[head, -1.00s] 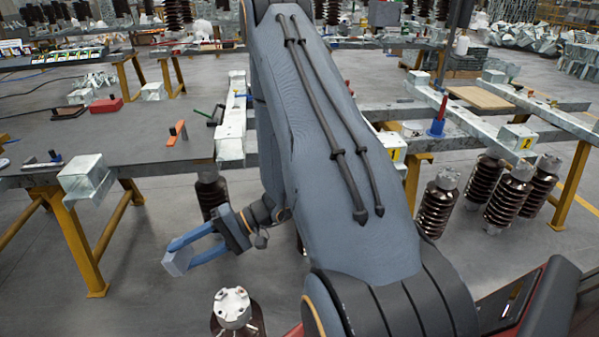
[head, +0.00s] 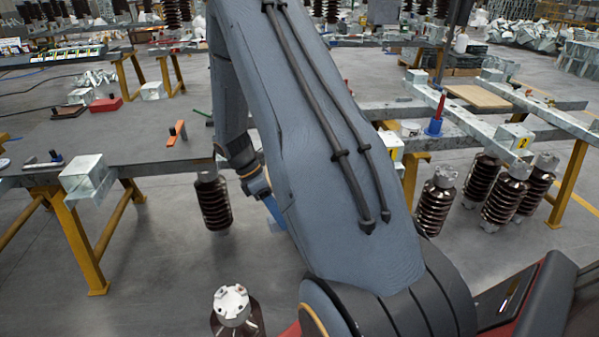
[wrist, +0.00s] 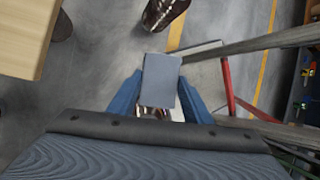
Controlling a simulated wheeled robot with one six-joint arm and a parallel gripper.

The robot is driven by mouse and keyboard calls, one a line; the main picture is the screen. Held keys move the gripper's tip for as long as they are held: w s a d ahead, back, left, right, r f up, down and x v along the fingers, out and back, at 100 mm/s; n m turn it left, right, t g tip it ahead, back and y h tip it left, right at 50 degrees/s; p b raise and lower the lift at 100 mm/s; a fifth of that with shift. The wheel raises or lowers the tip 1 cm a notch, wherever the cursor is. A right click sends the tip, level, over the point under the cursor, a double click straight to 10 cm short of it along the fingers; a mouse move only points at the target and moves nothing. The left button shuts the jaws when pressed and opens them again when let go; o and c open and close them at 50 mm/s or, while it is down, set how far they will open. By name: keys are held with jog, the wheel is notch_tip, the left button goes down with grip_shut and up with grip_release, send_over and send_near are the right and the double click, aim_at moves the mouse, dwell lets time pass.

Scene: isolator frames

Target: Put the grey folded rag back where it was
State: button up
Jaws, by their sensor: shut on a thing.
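The grey folded rag (wrist: 161,78) is a flat grey-blue rectangle between the blue fingers of my gripper (wrist: 158,92) in the wrist view. The gripper is shut on it and holds it up over the floor. In the head view my own arm hides most of the gripper; only a bit of a blue finger (head: 274,210) shows below the wrist. The rag is almost wholly hidden there.
A grey-topped table (head: 110,130) with yellow legs stands at left, bearing an orange-handled tool (head: 177,133). Brown insulators (head: 437,205) stand on the floor at right, another (head: 235,310) in front. The wrist view shows a wooden surface (wrist: 25,35) and a red frame (wrist: 228,88).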

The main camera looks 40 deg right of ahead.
jog(key=w+d+r+n+t+h, duration=0.1)
jog(key=w+d+r+n+t, duration=0.25)
jog(key=w+d+r, duration=0.45)
jog(key=w+d+r+n+t+h, duration=0.1)
jog(key=w+d+r+n+t, duration=0.3)
jog(key=d, duration=0.6)
jog(key=shift+g, duration=0.65)
jog(key=f, duration=0.5)
jog(key=f+p, duration=0.1)
jog(key=f, duration=0.2)
jog(key=shift+w+d+f, duration=0.15)
jog(key=shift+w+f, duration=0.15)
jog(key=shift+w, duration=0.1)
jog(key=o, duration=0.9)
jog(key=shift+r, duration=0.1)
